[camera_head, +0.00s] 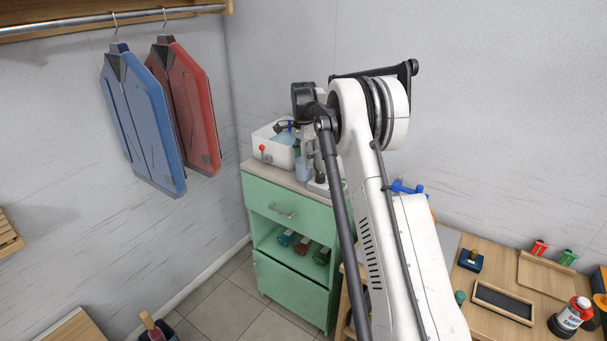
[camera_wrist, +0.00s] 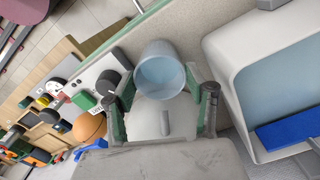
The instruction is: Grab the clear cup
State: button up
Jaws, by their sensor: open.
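The clear cup (camera_wrist: 160,72) is bluish and see-through, with its open round rim facing the wrist camera. In the head view the cup (camera_head: 302,170) stands on the counter top of the green cabinet. My gripper (camera_wrist: 161,92) is open, with one finger on each side of the cup in the wrist view. I cannot tell whether the fingers touch it. In the head view my gripper (camera_head: 304,148) is small and partly hidden by my arm, just above the cup.
A white basin (camera_wrist: 225,45) stands close beside the cup, with a blue item (camera_wrist: 290,130) in it. On the other side is a white device with a black knob (camera_wrist: 110,82). The green cabinet (camera_head: 272,198) has an open shelf holding bottles. A wooden table (camera_head: 490,258) is at right.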

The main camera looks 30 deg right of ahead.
aim_at(304, 173)
jog(key=shift+f, duration=3)
jog(key=c, duration=1)
